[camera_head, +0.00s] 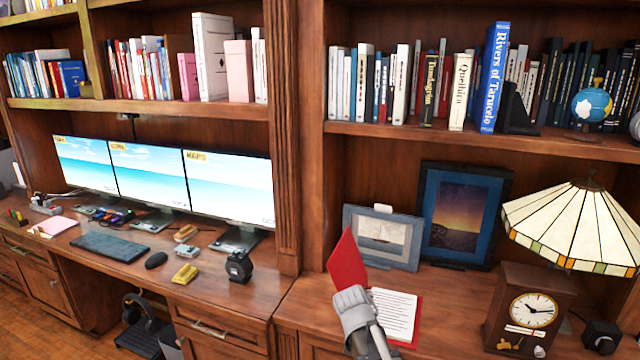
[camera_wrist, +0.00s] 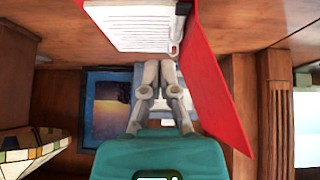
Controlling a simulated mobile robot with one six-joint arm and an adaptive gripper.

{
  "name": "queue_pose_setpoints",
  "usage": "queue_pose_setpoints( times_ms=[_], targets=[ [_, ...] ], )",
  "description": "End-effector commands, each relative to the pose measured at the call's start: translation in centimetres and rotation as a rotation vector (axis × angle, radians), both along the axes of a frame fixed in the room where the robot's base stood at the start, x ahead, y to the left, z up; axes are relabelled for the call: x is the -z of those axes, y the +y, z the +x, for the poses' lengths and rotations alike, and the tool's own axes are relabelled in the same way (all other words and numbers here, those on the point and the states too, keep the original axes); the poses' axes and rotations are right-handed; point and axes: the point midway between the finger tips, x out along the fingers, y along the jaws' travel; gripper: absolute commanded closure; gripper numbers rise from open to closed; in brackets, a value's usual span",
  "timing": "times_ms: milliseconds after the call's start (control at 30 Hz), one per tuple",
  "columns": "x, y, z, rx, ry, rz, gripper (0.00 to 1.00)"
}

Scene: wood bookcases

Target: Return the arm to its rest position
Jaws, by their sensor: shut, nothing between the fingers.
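My gripper (camera_head: 350,296) is at the bottom centre of the head view, over the right-hand desk, in front of an open red book (camera_head: 348,262) with white pages (camera_head: 396,312). In the wrist view my gripper (camera_wrist: 159,66) has its fingers together with nothing between them. The red cover (camera_wrist: 215,75) and the pages (camera_wrist: 132,27) show close to the fingertips there. I cannot tell whether the fingers touch the book.
A framed ship picture (camera_head: 381,237) and a dark-framed picture (camera_head: 465,215) stand behind the book. A clock (camera_head: 530,310) and a stained-glass lamp (camera_head: 575,225) stand to the right. A wooden post (camera_head: 286,130) and a bookshelf (camera_head: 460,140) border the space. Monitors (camera_head: 230,188) stand left.

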Motion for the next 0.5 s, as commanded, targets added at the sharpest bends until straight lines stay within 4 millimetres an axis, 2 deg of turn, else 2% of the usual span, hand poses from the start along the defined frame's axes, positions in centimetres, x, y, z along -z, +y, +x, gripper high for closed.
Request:
queue_pose_setpoints(
  times_ms=[33, 233, 400, 500],
  targets=[
    [0.0, -1.0, -1.5, -0.007, 0.054, 0.001, 1.00],
    [0.9, -3.5, -7.7, -0.096, 0.322, 0.042, 1.00],
    [1.0, -4.4, -12.5, -0.212, 0.508, 0.111, 1.00],
    [0.8, -4.5, -14.2, -0.268, 0.573, 0.145, 1.00]
  ],
)
